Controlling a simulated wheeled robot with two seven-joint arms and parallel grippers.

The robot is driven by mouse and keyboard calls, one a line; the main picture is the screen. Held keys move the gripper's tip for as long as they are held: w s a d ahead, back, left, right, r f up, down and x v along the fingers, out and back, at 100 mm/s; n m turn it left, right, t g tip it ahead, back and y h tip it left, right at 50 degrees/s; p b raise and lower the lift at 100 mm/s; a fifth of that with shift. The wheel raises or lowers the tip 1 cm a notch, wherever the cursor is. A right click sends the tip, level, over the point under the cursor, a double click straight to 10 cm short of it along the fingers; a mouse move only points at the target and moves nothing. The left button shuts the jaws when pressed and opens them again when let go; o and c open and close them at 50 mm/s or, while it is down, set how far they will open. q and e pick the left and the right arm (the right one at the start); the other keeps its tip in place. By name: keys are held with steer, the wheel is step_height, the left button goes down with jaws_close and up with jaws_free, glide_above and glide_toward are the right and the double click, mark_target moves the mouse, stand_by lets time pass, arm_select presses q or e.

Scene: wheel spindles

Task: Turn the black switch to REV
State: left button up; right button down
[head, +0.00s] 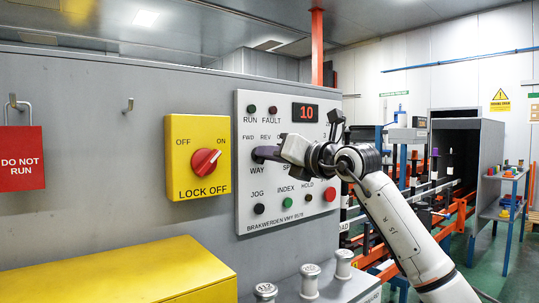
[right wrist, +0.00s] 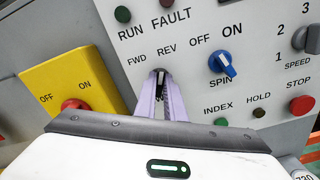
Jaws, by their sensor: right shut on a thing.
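The control panel (head: 243,200) has a black switch (right wrist: 159,72) under the labels FWD and REV, with WAY below it in the head view. My right gripper (head: 268,153) reaches in from the right and is shut on this switch. In the right wrist view its two pale purple fingers (right wrist: 160,88) stand on either side of the dark knob. The fingers hide most of the knob, so I cannot tell whether it points to FWD or REV. My left gripper is not in view.
A blue SPIN switch (right wrist: 221,64) sits close right of my fingers. A yellow lock-off box (head: 183,185) with a red knob (head: 206,162) is left of the panel. A red STOP button (right wrist: 301,105) and a green INDEX button (right wrist: 221,122) are below. A yellow cover (head: 120,275) juts out lower left.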

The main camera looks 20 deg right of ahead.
steer(key=c, duration=1.8)
jaws_free()
steer(key=shift+c, duration=0.2)
steer(key=shift+s, duration=0.1)
steer(key=b+v, duration=0.1)
steer(key=v, duration=0.9)
